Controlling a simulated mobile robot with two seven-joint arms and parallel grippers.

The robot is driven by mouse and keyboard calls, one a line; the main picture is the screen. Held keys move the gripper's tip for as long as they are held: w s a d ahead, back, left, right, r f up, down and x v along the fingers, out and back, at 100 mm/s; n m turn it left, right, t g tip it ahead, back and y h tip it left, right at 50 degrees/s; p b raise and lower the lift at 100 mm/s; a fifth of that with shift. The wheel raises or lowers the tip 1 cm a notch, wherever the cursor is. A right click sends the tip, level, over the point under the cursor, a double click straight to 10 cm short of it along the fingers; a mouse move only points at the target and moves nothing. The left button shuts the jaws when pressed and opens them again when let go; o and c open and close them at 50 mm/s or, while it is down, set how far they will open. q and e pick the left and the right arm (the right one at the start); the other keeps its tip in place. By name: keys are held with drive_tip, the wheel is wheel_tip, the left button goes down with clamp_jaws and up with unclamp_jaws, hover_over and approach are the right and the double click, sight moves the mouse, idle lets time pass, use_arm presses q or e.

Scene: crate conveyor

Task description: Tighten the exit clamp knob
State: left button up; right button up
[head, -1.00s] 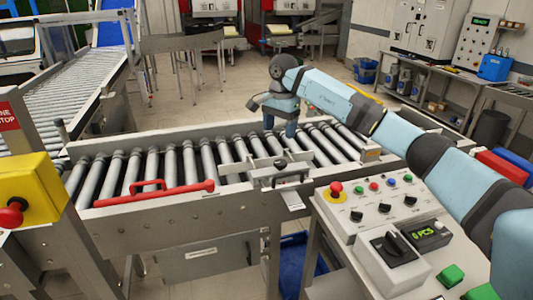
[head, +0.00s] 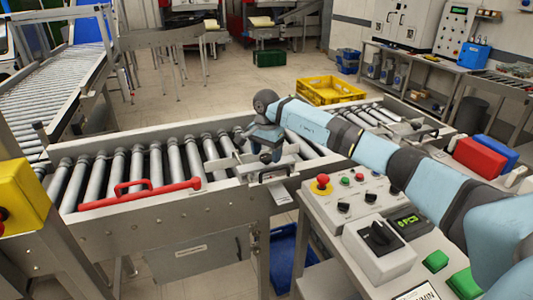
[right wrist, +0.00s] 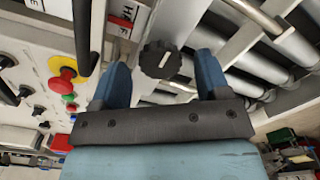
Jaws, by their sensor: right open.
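The black lobed clamp knob (right wrist: 160,60) with a pale bar mark on top shows in the right wrist view. My right gripper (right wrist: 162,66) is open, with one blue finger on each side of the knob. Gaps show between the fingers and the knob. In the head view my right gripper (head: 264,152) points down over the metal clamp (head: 268,177) on the conveyor's near rail. It hides the knob there. My left gripper is not in view.
A roller conveyor (head: 180,161) runs across the head view, with a red bar handle (head: 140,193) on its near rail. A control panel (head: 345,200) with a red mushroom button (head: 321,183) stands right of the clamp. A yellow crate (head: 330,90) lies beyond the conveyor.

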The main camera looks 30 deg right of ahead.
drive_tip(key=shift+f, duration=0.35)
drive_tip(key=c, duration=0.9)
